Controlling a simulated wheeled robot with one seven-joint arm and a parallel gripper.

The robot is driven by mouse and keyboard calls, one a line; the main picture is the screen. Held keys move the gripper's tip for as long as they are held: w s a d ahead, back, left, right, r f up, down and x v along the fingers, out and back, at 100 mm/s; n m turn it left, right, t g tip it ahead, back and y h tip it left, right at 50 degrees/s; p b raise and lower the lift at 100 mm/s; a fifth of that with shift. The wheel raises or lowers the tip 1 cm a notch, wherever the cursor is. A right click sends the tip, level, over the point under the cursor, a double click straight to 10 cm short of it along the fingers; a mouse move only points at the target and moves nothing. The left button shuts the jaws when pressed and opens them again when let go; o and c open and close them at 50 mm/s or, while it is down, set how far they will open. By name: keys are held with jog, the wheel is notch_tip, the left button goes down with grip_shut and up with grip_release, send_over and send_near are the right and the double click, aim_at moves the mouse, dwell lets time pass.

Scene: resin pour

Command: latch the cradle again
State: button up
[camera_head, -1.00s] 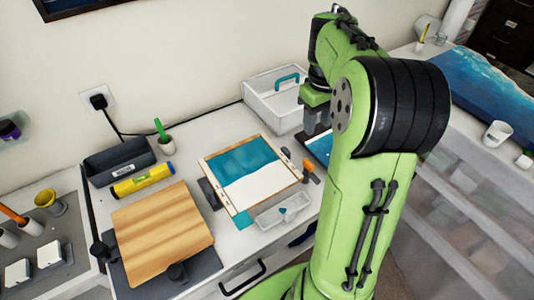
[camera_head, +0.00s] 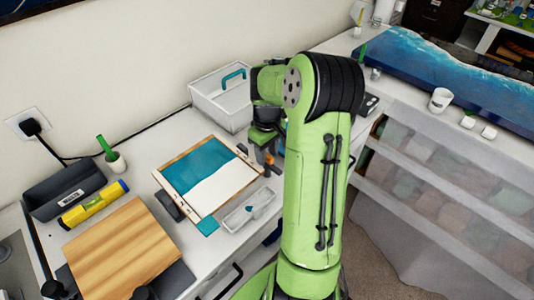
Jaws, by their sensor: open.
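The cradle holds a framed panel (camera_head: 210,178) with a teal and white face, flat on the white worktop. A dark cradle block (camera_head: 168,205) shows at the panel's left edge and another (camera_head: 242,148) at its right edge. A small orange latch handle (camera_head: 269,159) is right of the panel, partly hidden by my gripper. My gripper (camera_head: 262,156) is open, pointing down at the handle, with its fingers partly hidden. I cannot tell whether the fingers touch the handle or whether the latch is closed.
A white bin (camera_head: 220,102) with a teal handle stands behind. A clear tray (camera_head: 249,212) lies in front of the panel. A wooden board (camera_head: 122,245), a yellow level (camera_head: 93,204) and a dark box (camera_head: 62,188) are at left. A blue resin slab (camera_head: 440,75) is at right.

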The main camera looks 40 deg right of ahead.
jog(key=shift+c, duration=0.4)
grip_shut()
jog(key=shift+m, duration=0.3)
jog(key=m, duration=1.3)
jog(key=shift+m, duration=2.1)
